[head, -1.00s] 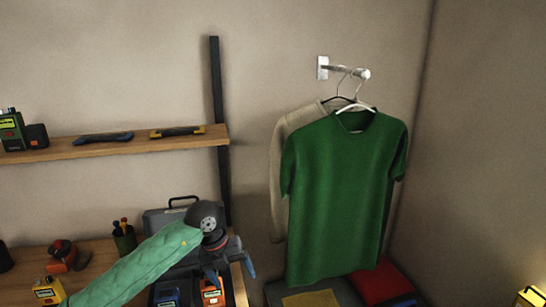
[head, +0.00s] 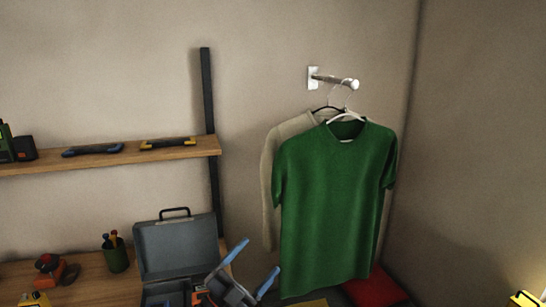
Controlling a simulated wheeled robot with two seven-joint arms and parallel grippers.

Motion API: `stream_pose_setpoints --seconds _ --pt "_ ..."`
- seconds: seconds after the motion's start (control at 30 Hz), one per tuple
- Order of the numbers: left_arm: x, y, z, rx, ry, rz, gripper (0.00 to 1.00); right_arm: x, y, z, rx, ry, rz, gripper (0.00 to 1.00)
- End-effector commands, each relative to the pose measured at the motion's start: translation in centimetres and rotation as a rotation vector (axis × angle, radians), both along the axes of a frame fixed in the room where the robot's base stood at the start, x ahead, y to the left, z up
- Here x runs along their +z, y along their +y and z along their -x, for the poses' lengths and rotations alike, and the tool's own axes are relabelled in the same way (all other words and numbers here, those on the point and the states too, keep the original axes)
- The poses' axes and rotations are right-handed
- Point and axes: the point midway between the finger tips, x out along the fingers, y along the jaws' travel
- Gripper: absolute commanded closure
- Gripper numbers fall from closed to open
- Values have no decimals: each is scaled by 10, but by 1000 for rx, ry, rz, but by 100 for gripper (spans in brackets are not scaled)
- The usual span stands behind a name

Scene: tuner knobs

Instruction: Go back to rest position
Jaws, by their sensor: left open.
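My left gripper (head: 255,262) shows at the bottom centre of the head view. Its two blue-tipped fingers are spread apart and point up, with nothing visible between them. It is in front of the right part of an open grey toolbox (head: 177,247) on the wooden workbench (head: 95,290). Part of an orange item (head: 197,298) shows at the toolbox's lower right, partly hidden by the gripper. My right gripper is not in view. No tuner knobs can be made out.
A wooden shelf (head: 110,158) holds tools at left. A green shirt (head: 335,210) and a beige one (head: 270,185) hang from a wall rail (head: 335,82) right of the gripper. A green pen cup (head: 116,255) and a red-and-black tool (head: 50,270) stand on the bench. Open air lies above the gripper.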

Motion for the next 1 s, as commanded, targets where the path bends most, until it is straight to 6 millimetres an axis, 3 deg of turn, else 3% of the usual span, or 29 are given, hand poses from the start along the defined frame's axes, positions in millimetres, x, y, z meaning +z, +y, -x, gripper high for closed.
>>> stream_pose_setpoints --seconds 0.17,0.27,0.47,0.67,0.8,1.0 --pt "-30 52 -10 237 227 180 18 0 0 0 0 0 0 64" --pt "-59 82 -10 369 375 251 18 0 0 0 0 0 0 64" --pt "-135 133 11 604 720 329 18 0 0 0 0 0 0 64" --pt "-221 166 66 784 1110 324 18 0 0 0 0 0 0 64" --pt "-272 176 119 858 1380 278 18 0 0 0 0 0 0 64" --pt "-310 178 177 890 1630 206 18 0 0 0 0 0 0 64"
